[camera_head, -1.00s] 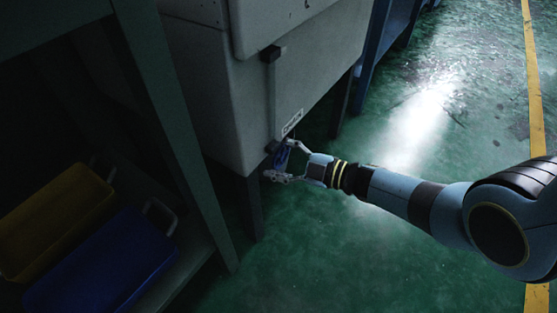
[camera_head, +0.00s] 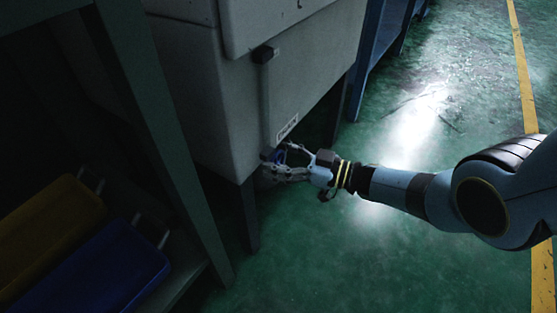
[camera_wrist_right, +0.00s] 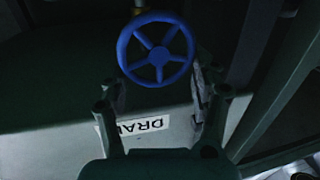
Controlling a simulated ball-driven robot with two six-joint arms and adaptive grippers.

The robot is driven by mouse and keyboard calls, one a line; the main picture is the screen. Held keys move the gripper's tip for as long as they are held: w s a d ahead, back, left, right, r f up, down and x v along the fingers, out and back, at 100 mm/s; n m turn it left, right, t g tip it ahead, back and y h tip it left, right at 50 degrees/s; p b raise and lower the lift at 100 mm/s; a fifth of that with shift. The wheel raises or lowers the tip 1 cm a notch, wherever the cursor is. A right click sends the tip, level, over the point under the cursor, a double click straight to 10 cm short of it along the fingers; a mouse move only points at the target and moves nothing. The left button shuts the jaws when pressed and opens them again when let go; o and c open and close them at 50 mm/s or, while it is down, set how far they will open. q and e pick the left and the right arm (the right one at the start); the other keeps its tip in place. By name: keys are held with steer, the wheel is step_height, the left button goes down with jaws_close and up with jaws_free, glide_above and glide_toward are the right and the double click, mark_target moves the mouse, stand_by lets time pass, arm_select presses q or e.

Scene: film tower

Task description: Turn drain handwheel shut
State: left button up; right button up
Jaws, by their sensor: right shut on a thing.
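The blue handwheel (camera_wrist_right: 157,60) shows clearly in the right wrist view, a spoked ring at the ends of my right gripper's fingers (camera_wrist_right: 158,88). In the head view only a little of the handwheel (camera_head: 279,157) shows, at the lower corner of the pale tank (camera_head: 306,95). My right gripper (camera_head: 278,162) reaches it from the right and is shut on it, one finger on each side of the rim. A white label (camera_head: 288,126), lettered "DRA..." in the wrist view (camera_wrist_right: 148,125), sits on the tank just above. My left gripper is out of view.
A dark rack (camera_head: 150,130) stands at the left, with a yellow bin (camera_head: 50,225) and a blue bin (camera_head: 105,265) on its low shelf. The tank's legs (camera_head: 248,215) stand close to my gripper. The green floor (camera_head: 330,260) to the right is clear, with a yellow line (camera_head: 527,90).

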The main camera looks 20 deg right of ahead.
steer(key=shift+w+d+r+m, duration=0.2)
steer(key=shift+w+d+m, duration=0.2)
steer(key=shift+m, duration=0.1)
steer(key=o, duration=0.8)
steer(key=shift+o, duration=0.4)
steer(key=shift+f, duration=0.1)
steer(key=shift+s+a+f, duration=0.1)
steer(key=shift+s+a, duration=0.1)
steer(key=v, duration=1.2)
steer(key=shift+f, duration=0.1)
